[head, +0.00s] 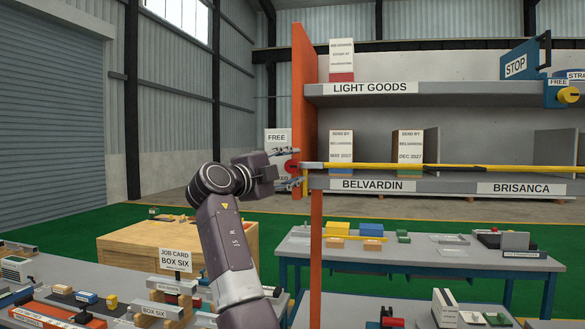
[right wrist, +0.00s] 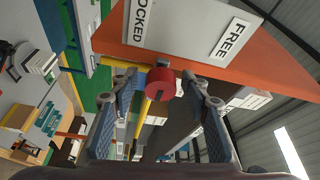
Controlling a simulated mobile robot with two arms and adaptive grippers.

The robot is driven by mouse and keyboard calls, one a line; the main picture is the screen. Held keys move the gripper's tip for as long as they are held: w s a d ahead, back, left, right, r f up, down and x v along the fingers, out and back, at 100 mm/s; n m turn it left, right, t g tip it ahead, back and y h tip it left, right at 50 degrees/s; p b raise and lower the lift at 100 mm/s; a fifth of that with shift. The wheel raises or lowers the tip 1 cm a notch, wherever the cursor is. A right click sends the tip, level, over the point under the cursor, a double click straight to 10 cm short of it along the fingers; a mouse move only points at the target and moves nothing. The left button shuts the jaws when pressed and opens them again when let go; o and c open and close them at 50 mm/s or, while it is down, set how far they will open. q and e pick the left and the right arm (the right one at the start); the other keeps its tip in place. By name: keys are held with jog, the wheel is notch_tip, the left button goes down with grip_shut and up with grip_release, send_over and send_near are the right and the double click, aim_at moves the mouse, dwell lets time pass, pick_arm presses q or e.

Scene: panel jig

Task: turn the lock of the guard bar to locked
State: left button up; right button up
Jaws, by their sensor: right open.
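The yellow guard bar (head: 440,169) runs level along the front of the lower shelf; part of it shows in the right wrist view (right wrist: 142,118). At its left end is the lock's red round knob (head: 291,167), in front of a pale plate (head: 278,140) with a FREE label. In the right wrist view the red knob (right wrist: 160,82) lies near the labels LOCKED and FREE; its exact setting is hard to tell. My right gripper (right wrist: 168,92) is open, its blue-grey fingers on either side of the knob, with gaps visible. My left gripper is not in view.
An orange upright (head: 303,95) stands close to the lock. The lower shelf (head: 440,186) holds boxes behind the bar. A blue unit with a yellow knob (head: 568,95) and FREE label is at upper right. A wooden crate (head: 180,245) and worktables are lower down.

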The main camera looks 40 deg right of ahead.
jog(key=v, duration=1.2)
jog(key=shift+f, duration=0.15)
